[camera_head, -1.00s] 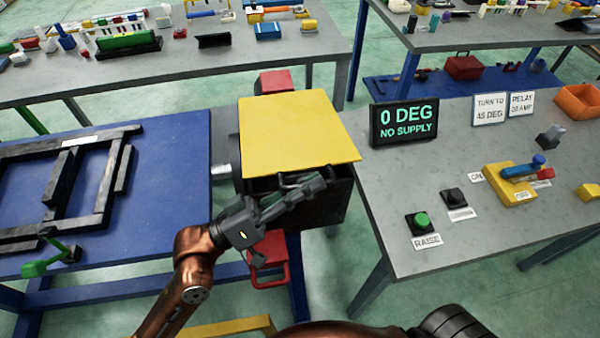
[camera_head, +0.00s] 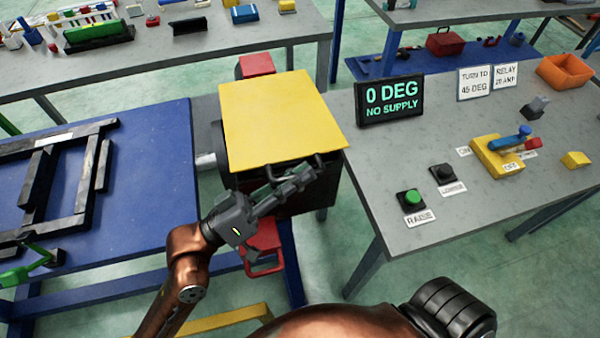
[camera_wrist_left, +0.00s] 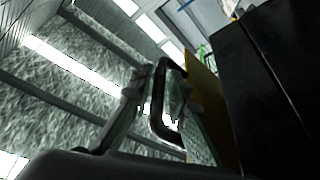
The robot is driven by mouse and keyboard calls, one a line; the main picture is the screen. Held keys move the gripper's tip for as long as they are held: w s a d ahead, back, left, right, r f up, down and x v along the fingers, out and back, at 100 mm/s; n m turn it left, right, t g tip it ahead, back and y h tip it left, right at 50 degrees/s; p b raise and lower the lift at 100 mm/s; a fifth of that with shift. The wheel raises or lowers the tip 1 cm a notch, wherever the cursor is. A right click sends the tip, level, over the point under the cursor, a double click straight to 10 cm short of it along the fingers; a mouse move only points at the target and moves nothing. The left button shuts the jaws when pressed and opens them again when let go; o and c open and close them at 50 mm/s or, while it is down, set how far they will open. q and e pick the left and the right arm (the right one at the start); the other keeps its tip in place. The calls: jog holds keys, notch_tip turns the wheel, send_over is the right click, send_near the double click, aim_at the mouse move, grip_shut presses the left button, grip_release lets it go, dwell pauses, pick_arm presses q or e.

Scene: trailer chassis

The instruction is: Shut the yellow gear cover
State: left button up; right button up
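The yellow gear cover (camera_head: 280,115) is a flat yellow panel over the top of a dark box (camera_head: 310,199). Its edge also shows in the left wrist view (camera_wrist_left: 202,100). A black bar handle (camera_wrist_left: 158,100) sits at the cover's near edge. My left gripper (camera_head: 300,178) is at the near side of the box, by this handle. In the left wrist view its two fingers (camera_wrist_left: 160,108) are apart, with the handle between them. I cannot tell whether they touch it. My right gripper is not in view.
A blue table (camera_head: 150,150) with a black frame (camera_head: 75,200) is at left. The grey bench (camera_head: 400,160) at right holds a display (camera_head: 388,100) reading "0 DEG NO SUPPLY", a green button (camera_head: 411,200), a black button (camera_head: 443,173) and a yellow switch block (camera_head: 490,160). A red part (camera_head: 262,240) is below the gripper.

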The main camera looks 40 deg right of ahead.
pick_arm(q)
jog(key=shift+o, duration=1.2)
jog(key=shift+w+a, duration=0.1)
jog(key=shift+a, duration=0.1)
jog(key=a+r+v, duration=0.1)
jog(key=r+v, duration=0.2)
jog(key=v, duration=1.3)
jog(key=shift+a+r, duration=0.1)
jog(key=shift+r, duration=0.05)
